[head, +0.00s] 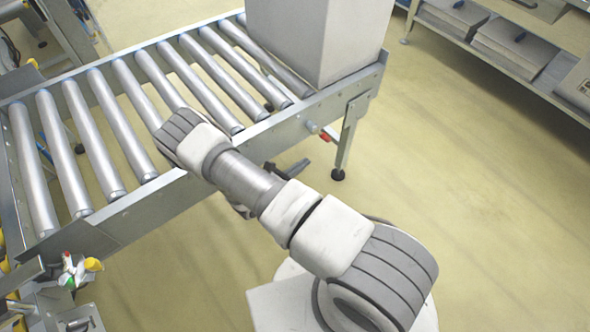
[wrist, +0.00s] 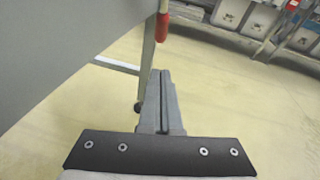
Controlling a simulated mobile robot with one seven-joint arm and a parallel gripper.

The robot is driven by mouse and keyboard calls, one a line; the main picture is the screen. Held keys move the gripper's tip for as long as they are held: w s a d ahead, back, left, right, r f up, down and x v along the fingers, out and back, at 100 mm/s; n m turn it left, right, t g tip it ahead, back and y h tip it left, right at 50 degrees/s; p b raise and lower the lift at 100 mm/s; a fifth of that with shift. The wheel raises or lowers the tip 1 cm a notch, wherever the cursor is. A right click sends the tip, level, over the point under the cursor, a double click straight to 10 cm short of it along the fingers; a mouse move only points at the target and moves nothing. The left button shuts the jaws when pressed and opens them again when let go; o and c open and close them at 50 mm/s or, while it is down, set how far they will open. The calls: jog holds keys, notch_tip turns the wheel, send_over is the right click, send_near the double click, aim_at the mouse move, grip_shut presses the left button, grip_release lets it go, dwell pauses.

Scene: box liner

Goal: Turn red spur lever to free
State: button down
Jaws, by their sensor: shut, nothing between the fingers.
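The red spur lever (head: 325,137) shows in the head view as a small red grip at the conveyor's side rail, by a support leg. In the wrist view its red grip (wrist: 162,27) hangs down near the top, beside the grey side panel. My gripper (wrist: 160,74) is shut and empty, its fingertips pointing towards the lever and a little below the red grip in the picture. A gap shows between them in this view; the true distance is unclear. In the head view my arm hides most of the gripper. The lever's pivot and any markings are too small to read.
The roller conveyor (head: 110,130) carries a large grey box (head: 315,40) at its far end. A support leg (head: 350,135) stands close to the lever. A shelf (head: 500,60) with grey bins is at the upper right. The floor between is clear.

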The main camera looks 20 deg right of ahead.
aim_at(320, 133)
jog(key=w+d+r+b, duration=0.1)
jog(key=w+d, duration=0.2)
jog(key=d, duration=0.3)
jog(key=shift+w+d+r+b, duration=0.15)
jog(key=shift+w+d+b, duration=0.1)
jog(key=shift+w+b, duration=0.15)
